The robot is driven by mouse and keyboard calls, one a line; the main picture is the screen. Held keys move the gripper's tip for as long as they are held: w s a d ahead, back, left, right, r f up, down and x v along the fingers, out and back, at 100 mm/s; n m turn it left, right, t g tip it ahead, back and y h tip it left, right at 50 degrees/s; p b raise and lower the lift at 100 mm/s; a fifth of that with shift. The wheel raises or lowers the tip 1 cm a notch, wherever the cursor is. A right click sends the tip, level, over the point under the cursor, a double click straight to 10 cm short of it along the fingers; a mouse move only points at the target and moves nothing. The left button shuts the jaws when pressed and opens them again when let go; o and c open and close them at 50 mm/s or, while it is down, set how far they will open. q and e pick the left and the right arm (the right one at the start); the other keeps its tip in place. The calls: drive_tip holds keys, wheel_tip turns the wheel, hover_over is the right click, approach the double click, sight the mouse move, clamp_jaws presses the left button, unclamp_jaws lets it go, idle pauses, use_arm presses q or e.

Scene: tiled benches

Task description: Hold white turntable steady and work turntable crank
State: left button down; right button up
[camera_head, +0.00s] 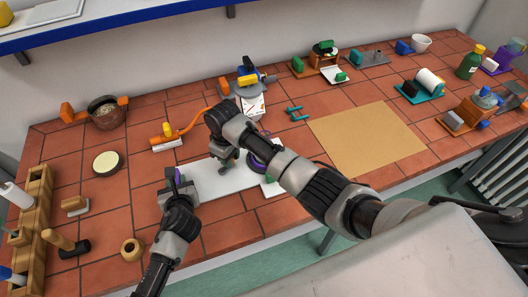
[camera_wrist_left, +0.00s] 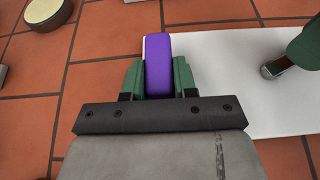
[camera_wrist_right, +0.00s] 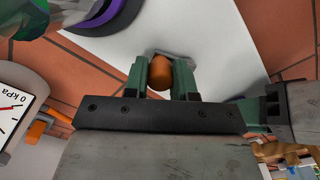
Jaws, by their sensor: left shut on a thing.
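The white turntable's long base plate (camera_head: 215,182) lies flat on the tiled bench. A purple upright handle (camera_wrist_left: 159,68) stands at its left end, between the fingers of my left gripper (camera_head: 176,180), which is shut on it. A purple ring (camera_head: 259,158) shows at its right part, partly behind my right arm. The crank's orange-brown knob (camera_wrist_right: 160,74) sits between the fingers of my right gripper (camera_wrist_right: 160,80). Whether those fingers press on the knob is unclear. A grey metal piece shows just past the knob, and the rest of the crank is hidden.
A round cream-topped dish (camera_head: 106,162), a mallet (camera_head: 68,243) and a wooden rack (camera_head: 38,215) stand to the left. A tan mat (camera_head: 367,143) leaves clear room to the right.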

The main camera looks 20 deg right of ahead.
drive_tip(key=o, duration=0.5)
wheel_tip(320, 180, up, 12)
idle(0.4)
use_arm(q)
drive_tip(key=c, duration=0.9)
unclamp_jaws()
wheel_tip(320, 180, up, 7)
drive_tip(key=p, duration=0.8)
use_arm(e)
wheel_tip(320, 180, up, 8)
